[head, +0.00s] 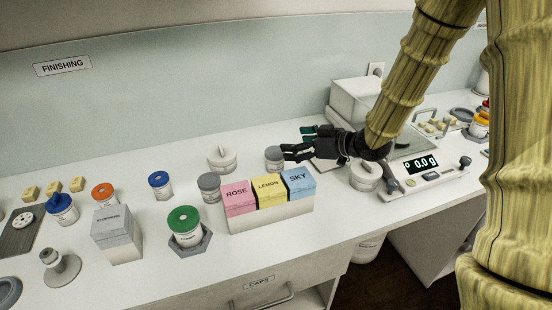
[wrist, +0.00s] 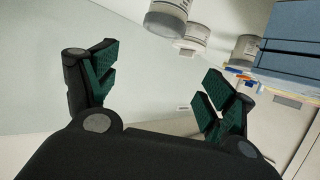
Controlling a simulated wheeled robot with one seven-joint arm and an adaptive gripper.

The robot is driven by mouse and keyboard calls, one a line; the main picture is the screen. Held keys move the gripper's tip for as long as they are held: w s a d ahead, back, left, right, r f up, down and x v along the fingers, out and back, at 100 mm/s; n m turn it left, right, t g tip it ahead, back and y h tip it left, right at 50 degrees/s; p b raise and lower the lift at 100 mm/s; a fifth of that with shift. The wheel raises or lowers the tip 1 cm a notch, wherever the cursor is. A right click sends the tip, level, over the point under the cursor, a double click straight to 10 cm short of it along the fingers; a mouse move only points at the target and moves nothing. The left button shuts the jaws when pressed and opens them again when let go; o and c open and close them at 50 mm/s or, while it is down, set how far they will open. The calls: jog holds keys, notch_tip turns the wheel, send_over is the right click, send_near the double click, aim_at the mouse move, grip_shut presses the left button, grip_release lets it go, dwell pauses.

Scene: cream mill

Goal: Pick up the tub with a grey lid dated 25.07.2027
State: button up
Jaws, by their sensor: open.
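One tub with a grey lid (head: 274,153) stands on the counter right behind the colour boxes, close to my gripper's fingers. A second tub with a grey lid (head: 209,182) stands further left, beside the pink box. No date is readable on either. My gripper (head: 295,141) is open and points left, its lower finger beside the nearer grey-lidded tub; I cannot tell whether they touch. In the wrist view my open gripper (wrist: 158,85) has nothing between its green pads. Pale tubs (wrist: 166,18) show at the top there; their dates are unreadable.
ROSE, LEMON and SKY boxes (head: 268,189) stand in front of the nearer grey-lidded tub. Green-lidded (head: 184,218), blue-lidded (head: 159,180) and orange-lidded (head: 103,190) tubs stand left. A scale (head: 430,178) is at right. Bare counter lies behind the tubs.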

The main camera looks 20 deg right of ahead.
aim_at(282, 154)
jog(key=f, duration=0.1)
jog(key=w+f, duration=0.1)
jog(key=f, duration=0.1)
jog(key=w+f, duration=0.1)
jog(key=shift+a+f, duration=0.1)
jog(key=shift+f, duration=0.25)
jog(key=shift+s+f, duration=0.2)
jog(key=shift+s, duration=0.1)
jog(key=shift+w+a+r+p, duration=0.1)
jog(key=shift+w+a+p, duration=0.1)
jog(key=shift+p, duration=0.1)
jog(key=shift+x, duration=0.95)
jog(key=shift+p+x, duration=0.7)
jog(key=shift+x, duration=1.8)
jog(key=c, duration=1.2)
